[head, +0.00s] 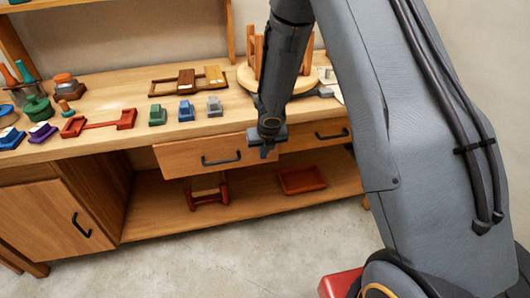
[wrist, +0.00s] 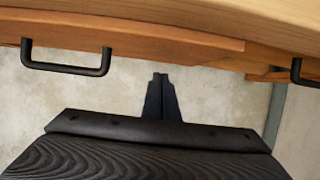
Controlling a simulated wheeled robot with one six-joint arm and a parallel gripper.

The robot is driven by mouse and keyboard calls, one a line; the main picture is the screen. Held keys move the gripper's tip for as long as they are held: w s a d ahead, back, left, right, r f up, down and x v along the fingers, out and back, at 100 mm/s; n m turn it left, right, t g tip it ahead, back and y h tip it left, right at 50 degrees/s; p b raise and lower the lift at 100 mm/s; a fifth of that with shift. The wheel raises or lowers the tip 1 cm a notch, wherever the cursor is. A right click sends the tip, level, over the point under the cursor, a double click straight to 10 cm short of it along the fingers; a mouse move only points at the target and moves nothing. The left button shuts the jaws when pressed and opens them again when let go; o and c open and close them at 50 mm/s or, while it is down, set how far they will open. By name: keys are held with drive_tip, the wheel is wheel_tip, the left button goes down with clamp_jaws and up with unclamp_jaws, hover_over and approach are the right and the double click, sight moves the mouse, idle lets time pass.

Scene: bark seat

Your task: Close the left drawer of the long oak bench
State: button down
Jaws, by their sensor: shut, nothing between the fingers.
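The long oak bench (head: 105,91) stands against the wall in the head view. Its left drawer (head: 178,158), with a black bar handle (head: 221,160), looks pulled out somewhat past the bench front. Its front also spans the top of the wrist view (wrist: 150,43), with the handle (wrist: 68,70) at left. My gripper (head: 264,153) is shut and empty, near the right end of this drawer front. In the wrist view the closed fingertips (wrist: 160,78) point at the drawer front, right of the handle. I cannot tell whether they touch it.
The right drawer (head: 300,139) is beside it, its handle (wrist: 306,74) at the wrist view's right edge. Floor (head: 220,260) in front is clear.

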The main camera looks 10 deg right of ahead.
drive_tip(key=w+p, duration=0.2)
drive_tip(key=p, duration=0.2)
drive_tip(key=shift+w, duration=0.1)
idle(0.3)
